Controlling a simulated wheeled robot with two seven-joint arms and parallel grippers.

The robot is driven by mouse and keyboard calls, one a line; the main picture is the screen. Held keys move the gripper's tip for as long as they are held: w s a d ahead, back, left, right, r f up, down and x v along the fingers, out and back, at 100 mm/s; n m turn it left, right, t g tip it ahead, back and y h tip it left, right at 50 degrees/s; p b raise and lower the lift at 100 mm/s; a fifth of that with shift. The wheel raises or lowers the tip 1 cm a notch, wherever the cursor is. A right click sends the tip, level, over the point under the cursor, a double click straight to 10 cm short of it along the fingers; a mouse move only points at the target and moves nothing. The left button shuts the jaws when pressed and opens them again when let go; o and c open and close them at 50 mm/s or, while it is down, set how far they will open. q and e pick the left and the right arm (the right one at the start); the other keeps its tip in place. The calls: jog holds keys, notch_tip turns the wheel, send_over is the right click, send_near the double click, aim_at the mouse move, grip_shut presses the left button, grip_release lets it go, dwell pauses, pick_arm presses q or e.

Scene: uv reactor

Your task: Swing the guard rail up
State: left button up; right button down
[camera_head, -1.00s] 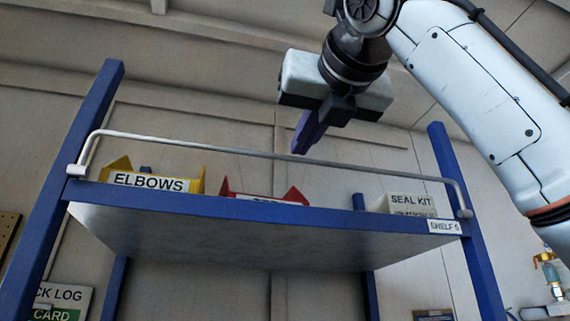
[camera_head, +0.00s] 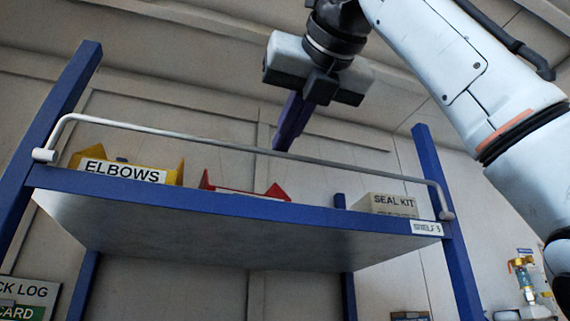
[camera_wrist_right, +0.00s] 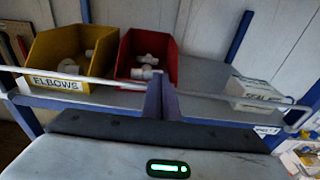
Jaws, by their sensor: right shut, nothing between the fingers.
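The guard rail (camera_head: 190,136) is a thin pale bar with bent ends. It stands above the front edge of the blue shelf (camera_head: 215,202), its ends meeting pivots at the two posts. It also crosses the right wrist view (camera_wrist_right: 105,82). My right gripper (camera_head: 283,148) is shut and empty, its dark purple fingers pointing down at the middle of the rail. The tips overlap the rail's line; I cannot tell whether they touch it. The fingers (camera_wrist_right: 161,78) also show in the right wrist view. My left gripper is not in view.
On the shelf stand a yellow bin (camera_wrist_right: 45,52) labelled ELBOWS, a red bin (camera_wrist_right: 127,48) with white fittings, and a seal kit box (camera_head: 388,206). Blue posts (camera_head: 447,215) rise at both ends. Brass valve fittings (camera_head: 525,278) are at the lower right.

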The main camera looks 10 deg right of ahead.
jog(key=shift+w+f, duration=0.15)
jog(key=shift+f, duration=0.15)
